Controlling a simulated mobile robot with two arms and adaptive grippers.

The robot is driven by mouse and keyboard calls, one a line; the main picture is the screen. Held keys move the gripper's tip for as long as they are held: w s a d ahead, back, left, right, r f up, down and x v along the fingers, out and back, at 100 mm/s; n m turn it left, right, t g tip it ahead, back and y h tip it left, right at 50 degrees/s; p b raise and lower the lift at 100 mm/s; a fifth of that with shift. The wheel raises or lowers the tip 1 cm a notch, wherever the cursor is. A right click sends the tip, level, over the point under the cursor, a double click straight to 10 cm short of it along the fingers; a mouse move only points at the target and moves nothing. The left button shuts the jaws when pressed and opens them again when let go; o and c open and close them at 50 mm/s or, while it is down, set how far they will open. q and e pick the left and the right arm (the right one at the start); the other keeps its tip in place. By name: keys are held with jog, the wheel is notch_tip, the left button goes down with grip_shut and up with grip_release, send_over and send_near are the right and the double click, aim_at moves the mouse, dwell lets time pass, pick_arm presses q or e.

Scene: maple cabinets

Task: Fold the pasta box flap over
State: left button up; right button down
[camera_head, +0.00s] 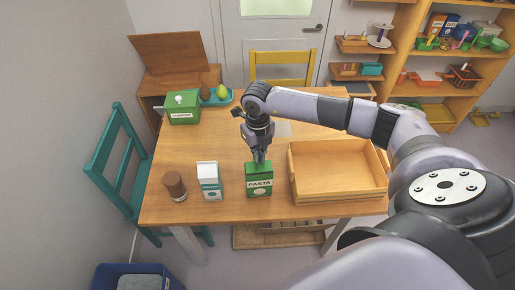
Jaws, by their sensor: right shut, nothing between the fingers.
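The green pasta box (259,184) stands upright near the front edge of the wooden table. Its white label reads PASTA. My right gripper (259,157) points down at the top of the box, with its fingers shut and empty. The fingertips are at or just above the box top; I cannot tell whether they touch it. The flap is too small and partly covered by the fingers, so its angle is unclear. My left gripper is not in view.
A wooden tray (300,188) stands right of the box. A white carton (209,190) and a brown cylinder (175,187) stand to its left. A green container (182,116) and a teal tray (231,101) with fruit are at the back left. The table between is clear.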

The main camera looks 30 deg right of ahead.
aim_at(259, 166)
jog(key=shift+s+a+p, duration=0.2)
jog(key=shift+s+a, duration=0.1)
jog(key=shift+s, duration=0.25)
jog(key=shift+s+a+p, duration=0.2)
jog(key=shift+s+a, duration=0.05)
jog(key=shift+s, duration=0.3)
jog(key=shift+f, duration=0.25)
jog(key=shift+r, duration=0.15)
notch_tip(259, 166, up, 9)
jog(key=p, duration=0.5)
dwell(0.5)
